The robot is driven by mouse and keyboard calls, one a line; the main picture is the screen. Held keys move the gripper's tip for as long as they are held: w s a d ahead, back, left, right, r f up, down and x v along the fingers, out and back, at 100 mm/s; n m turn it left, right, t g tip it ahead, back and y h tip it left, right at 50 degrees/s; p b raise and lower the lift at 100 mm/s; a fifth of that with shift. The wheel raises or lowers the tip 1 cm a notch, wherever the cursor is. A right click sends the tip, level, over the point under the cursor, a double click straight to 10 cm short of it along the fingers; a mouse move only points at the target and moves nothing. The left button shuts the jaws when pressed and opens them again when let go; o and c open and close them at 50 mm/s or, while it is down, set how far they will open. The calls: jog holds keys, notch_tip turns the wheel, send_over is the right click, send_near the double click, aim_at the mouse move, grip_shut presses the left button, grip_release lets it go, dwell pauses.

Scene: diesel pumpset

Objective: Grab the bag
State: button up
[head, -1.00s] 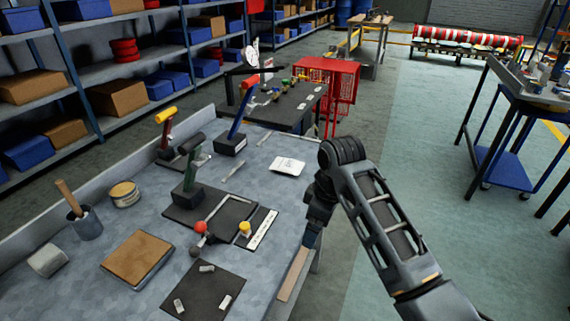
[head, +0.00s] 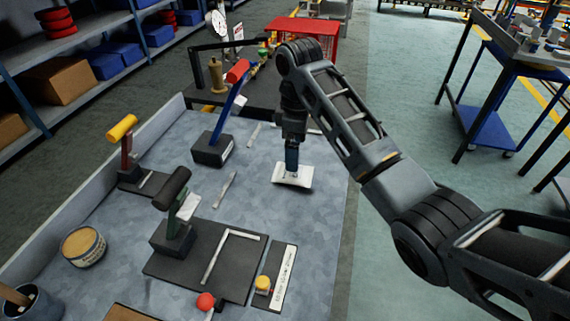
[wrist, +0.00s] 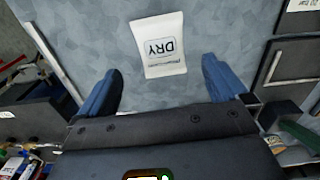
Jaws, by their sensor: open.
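The bag (head: 293,181) is a small white packet lying flat on the grey-blue bench top near its right edge. In the wrist view the bag (wrist: 158,45) shows the printed word "DRY", upside down. My gripper (wrist: 160,82) is open, with its two blue fingers apart on either side of the picture below the bag. In the head view my gripper (head: 292,168) points down over the bag and hides part of it. Nothing is seen between the fingers. The exact height above the bench is hard to tell.
A blue lever with a red grip (head: 226,100) stands left of the bag. A green lever with a dark grip (head: 178,215) on a black plate is nearer. Thin metal strips (head: 224,189) lie between them. Bench surface around the bag is mostly clear.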

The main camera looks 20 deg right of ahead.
aim_at(293, 174)
jog(key=f, duration=0.4)
jog(key=f+p, duration=0.1)
jog(key=f, duration=0.2)
jog(key=shift+w+a+f, duration=0.1)
jog(key=shift+a, duration=0.15)
jog(key=shift+c, duration=0.5)
jog(key=c, duration=1)
